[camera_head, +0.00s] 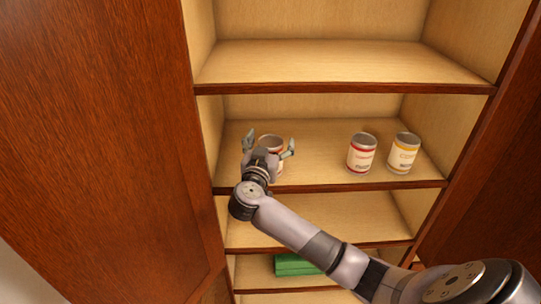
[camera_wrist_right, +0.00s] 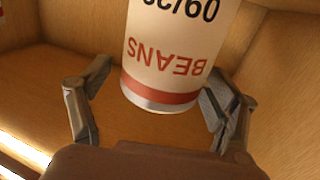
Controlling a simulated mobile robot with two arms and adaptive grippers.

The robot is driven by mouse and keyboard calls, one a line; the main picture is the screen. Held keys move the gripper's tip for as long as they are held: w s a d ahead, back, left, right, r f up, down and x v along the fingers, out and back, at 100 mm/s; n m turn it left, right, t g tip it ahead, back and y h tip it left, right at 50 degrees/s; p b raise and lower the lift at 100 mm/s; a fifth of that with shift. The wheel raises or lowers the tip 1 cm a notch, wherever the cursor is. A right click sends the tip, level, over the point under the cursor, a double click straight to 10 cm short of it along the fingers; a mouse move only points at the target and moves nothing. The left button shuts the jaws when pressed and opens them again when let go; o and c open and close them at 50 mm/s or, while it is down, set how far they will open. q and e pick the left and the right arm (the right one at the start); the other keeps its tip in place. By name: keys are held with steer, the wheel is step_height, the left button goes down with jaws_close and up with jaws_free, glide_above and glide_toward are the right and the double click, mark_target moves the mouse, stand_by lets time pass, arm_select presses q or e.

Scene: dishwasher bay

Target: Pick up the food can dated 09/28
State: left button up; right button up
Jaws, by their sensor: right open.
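The beans can (camera_wrist_right: 165,60) fills the upper middle of the right wrist view, its label upside down in the picture. It reads "BEANS" above a red band and a date starting 09/2; the last digit is cut by the frame edge but looks like 8. My right gripper (camera_wrist_right: 158,85) is open, with one finger on each side of the can; the right finger looks very close to it. In the head view the can (camera_head: 272,142) stands on the middle shelf, partly hidden by my right gripper (camera_head: 269,145). My left gripper is not in view.
A red-banded can (camera_head: 361,154) and a yellow-banded can (camera_head: 404,154) stand to the right on the same shelf (camera_head: 320,170). The upper shelf (camera_head: 340,65) is empty and overhangs. A green item (camera_head: 295,265) lies lower down. Wooden doors (camera_head: 100,120) flank the cabinet.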

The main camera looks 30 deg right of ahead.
steer(key=shift+c, duration=0.2)
jaws_close()
stand_by(0.8)
